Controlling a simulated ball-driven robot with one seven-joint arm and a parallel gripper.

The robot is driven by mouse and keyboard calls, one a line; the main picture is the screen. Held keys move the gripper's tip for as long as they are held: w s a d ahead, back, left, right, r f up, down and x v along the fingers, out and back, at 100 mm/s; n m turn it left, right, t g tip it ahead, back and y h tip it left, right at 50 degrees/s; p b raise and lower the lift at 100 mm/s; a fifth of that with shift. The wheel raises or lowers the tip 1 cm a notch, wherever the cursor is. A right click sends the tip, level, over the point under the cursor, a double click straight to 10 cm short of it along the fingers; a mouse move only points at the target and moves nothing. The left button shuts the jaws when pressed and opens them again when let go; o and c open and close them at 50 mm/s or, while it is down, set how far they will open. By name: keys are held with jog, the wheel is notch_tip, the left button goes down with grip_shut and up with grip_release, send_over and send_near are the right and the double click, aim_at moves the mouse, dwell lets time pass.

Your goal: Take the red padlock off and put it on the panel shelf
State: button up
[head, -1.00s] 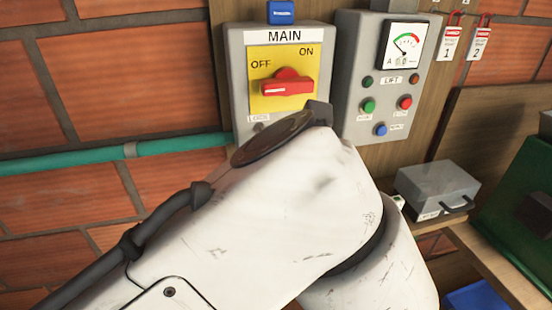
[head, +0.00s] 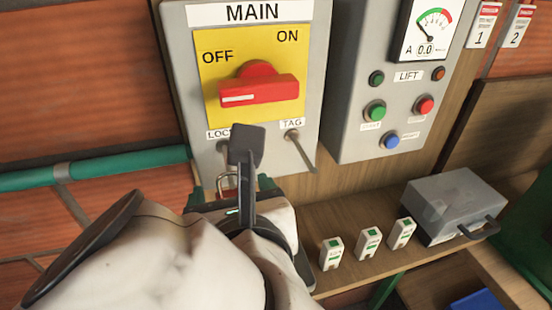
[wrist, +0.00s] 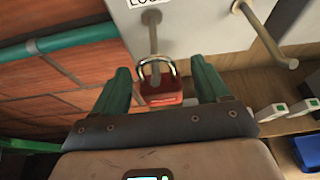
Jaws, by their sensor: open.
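The red padlock (wrist: 160,92) hangs by its metal shackle from the LOCK peg (wrist: 152,35) under the MAIN switch box (head: 318,60). In the head view mostly its shackle (head: 227,180) shows; my arm hides the rest. My gripper (wrist: 160,84) is open, with one green finger on each side of the padlock; I cannot tell whether they touch it. The red switch handle (head: 258,90) lies level on its yellow plate. The wooden panel shelf (head: 345,215) runs below the boxes, to the right of my gripper.
Several small white and green tags or blocks (head: 368,243) stand on the shelf, beside a grey metal box (head: 455,200) with a handle. The TAG peg (head: 300,148) sticks out right of the padlock. A green pipe (head: 100,172) runs along the brick wall at left.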

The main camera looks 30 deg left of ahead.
jog(key=shift+w+a+f, duration=0.1)
jog(key=shift+w+a, duration=0.05)
jog(key=shift+c, duration=0.5)
jog(key=c, duration=1)
jog(key=shift+r, duration=0.25)
